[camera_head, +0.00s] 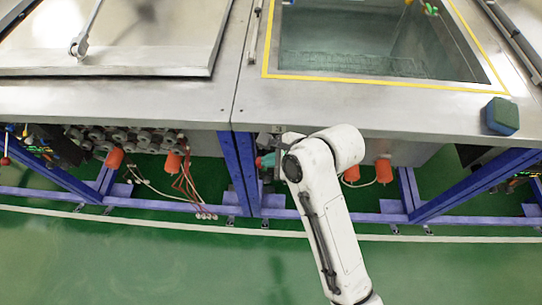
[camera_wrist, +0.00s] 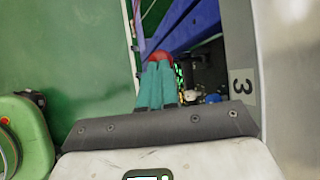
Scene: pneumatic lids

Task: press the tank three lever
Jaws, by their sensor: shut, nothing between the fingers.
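The plate marked 3 (camera_wrist: 243,86) is at the right in the wrist view, on the tank's grey frame. A red rounded part (camera_wrist: 160,57), which looks like the lever's knob, shows right at the tips of my gripper (camera_wrist: 158,68). The teal fingers are shut together with nothing between them. They partly cover the red part, and I cannot tell whether they touch it. In the head view my gripper (camera_head: 268,160) is under the tank's front edge, mostly hidden by my arm. The lever does not show there.
The open tank (camera_head: 400,98) has a yellow border, and a dark green block (camera_head: 502,116) sits on its right rim. A closed lid (camera_head: 130,45) lies to the left. Blue legs (camera_head: 240,165) and orange-red cylinders (camera_head: 383,171) stand below. The green floor (camera_head: 120,260) in front is clear.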

